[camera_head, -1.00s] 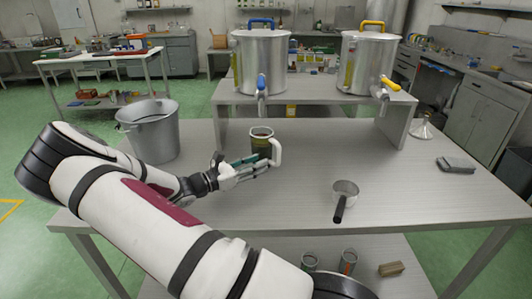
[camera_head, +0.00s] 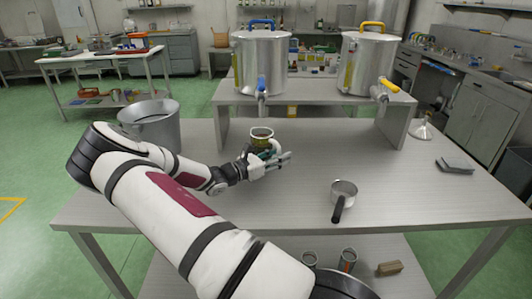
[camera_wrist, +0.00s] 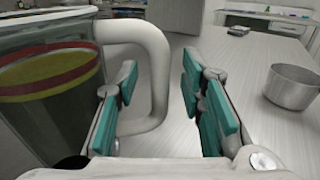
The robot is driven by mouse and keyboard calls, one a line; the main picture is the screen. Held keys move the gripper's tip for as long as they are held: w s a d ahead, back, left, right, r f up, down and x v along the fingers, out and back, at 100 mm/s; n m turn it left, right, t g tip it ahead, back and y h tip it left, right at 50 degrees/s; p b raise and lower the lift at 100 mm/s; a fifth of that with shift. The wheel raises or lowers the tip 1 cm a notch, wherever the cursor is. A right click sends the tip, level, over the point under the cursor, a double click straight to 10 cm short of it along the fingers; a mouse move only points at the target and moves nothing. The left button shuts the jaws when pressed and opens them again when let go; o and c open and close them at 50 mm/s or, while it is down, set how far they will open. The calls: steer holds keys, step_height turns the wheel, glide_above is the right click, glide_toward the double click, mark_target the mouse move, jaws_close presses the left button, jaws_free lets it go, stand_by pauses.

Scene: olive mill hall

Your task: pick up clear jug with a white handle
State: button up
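The clear jug (camera_head: 261,138) stands on the grey table, with green-yellow liquid inside and a white handle on its right side. In the head view my gripper (camera_head: 284,158) is in front of the jug and hides its lower part. In the wrist view the jug (camera_wrist: 50,85) fills the left side, with red and yellow bands visible. Its white handle (camera_wrist: 156,75) shows between the two teal-padded fingers of my gripper (camera_wrist: 160,80). The fingers are apart, and the handle does not look clamped.
A small dark-handled saucepan (camera_head: 343,190) is to the right. Two steel vats with blue (camera_head: 260,60) and yellow (camera_head: 368,60) handles stand on a raised shelf behind. A funnel (camera_head: 421,128) is far right.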

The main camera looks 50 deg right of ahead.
jaws_close()
steer(key=shift+r, duration=0.3)
